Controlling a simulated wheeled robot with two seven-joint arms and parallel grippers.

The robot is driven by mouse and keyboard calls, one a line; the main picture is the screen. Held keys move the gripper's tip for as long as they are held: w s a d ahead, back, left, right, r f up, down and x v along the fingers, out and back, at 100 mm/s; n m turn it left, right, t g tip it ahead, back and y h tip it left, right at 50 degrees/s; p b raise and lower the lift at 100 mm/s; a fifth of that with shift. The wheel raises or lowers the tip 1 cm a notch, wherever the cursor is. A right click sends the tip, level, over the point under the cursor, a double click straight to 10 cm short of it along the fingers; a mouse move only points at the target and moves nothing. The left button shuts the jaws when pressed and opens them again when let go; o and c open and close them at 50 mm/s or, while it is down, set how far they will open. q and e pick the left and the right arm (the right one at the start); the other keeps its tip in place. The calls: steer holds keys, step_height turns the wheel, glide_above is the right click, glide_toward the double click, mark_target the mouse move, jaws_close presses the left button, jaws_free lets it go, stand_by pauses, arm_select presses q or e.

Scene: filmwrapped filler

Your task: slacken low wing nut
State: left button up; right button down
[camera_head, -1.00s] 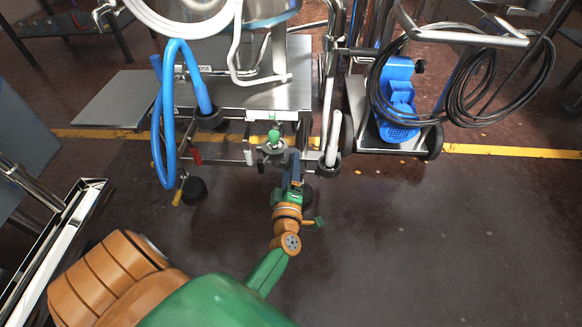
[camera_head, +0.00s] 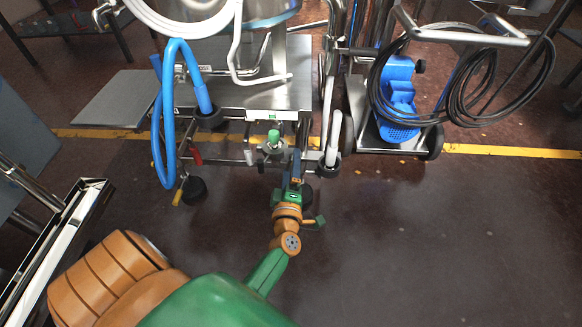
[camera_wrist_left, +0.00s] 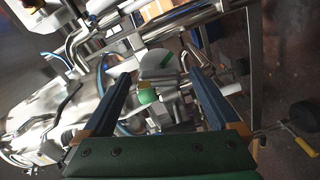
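My left gripper (camera_head: 296,160) reaches up to the front of the steel machine, just right of and below a green-topped knob (camera_head: 273,136) on a grey fitting (camera_head: 272,149). In the left wrist view the two fingers of the left gripper (camera_wrist_left: 157,70) are spread wide. Between them, beyond the tips or level with them, show a rounded grey piece with a green stripe (camera_wrist_left: 158,62) and a green round knob (camera_wrist_left: 148,96). Nothing is visibly clamped. I cannot tell for certain which part is the low wing nut. My right gripper is not in view.
A blue hose (camera_head: 166,120) hangs on the machine's left side. A white upright tube (camera_head: 334,130) stands close right of the left gripper. A cart with a blue pump (camera_head: 398,95) and coiled black cable is at the right. The floor in front is clear.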

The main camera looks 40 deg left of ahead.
arm_select(q)
steer(key=p+v, duration=0.1)
steer(key=v, duration=0.6)
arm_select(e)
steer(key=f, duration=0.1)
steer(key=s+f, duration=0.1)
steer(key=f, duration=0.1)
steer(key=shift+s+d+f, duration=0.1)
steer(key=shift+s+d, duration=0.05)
arm_select(q)
steer(key=shift+d, duration=0.1)
